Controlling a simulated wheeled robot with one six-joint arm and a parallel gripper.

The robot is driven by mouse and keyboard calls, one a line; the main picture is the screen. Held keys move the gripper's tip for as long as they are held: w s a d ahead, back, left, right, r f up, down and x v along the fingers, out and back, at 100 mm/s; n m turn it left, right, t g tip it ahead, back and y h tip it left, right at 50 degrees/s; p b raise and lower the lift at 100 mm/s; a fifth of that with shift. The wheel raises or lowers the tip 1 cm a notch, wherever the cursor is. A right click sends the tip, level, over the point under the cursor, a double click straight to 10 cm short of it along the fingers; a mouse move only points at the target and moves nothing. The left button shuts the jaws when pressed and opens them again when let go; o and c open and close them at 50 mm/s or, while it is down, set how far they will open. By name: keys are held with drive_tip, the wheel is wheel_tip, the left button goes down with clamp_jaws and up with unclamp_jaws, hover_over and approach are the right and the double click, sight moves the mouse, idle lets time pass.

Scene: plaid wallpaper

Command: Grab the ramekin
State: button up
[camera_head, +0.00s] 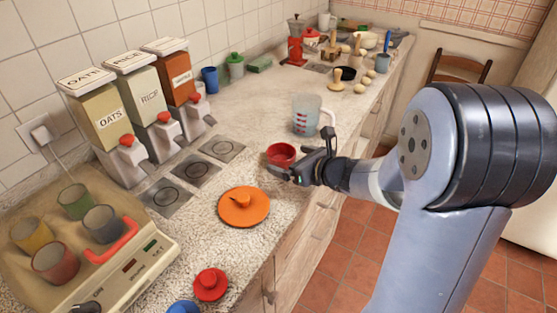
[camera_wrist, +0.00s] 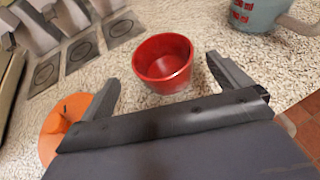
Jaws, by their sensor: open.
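The ramekin (camera_head: 281,155) is a small red round cup standing upright on the speckled counter. It also shows in the wrist view (camera_wrist: 163,64), just beyond the space between my fingers, nearer the right finger. My gripper (camera_head: 290,172) is open and empty at the near side of the ramekin. In the wrist view my gripper (camera_wrist: 162,80) has its fingers spread wide, one to each side of the ramekin's near part. I cannot tell whether a finger touches it.
An orange lid (camera_head: 244,206) lies left of my gripper. A measuring jug (camera_head: 306,115) stands behind the ramekin. Dispensers (camera_head: 147,110) line the wall. A tray with several cups (camera_head: 102,222) and a red lid (camera_head: 211,284) are in front. The counter beyond the ramekin is partly clear.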

sight(273, 153)
drive_tip(key=shift+x, duration=2.6)
drive_tip(key=shift+w+d+r, duration=0.1)
drive_tip(key=shift+w+d, duration=0.05)
drive_tip(key=c, duration=1.1)
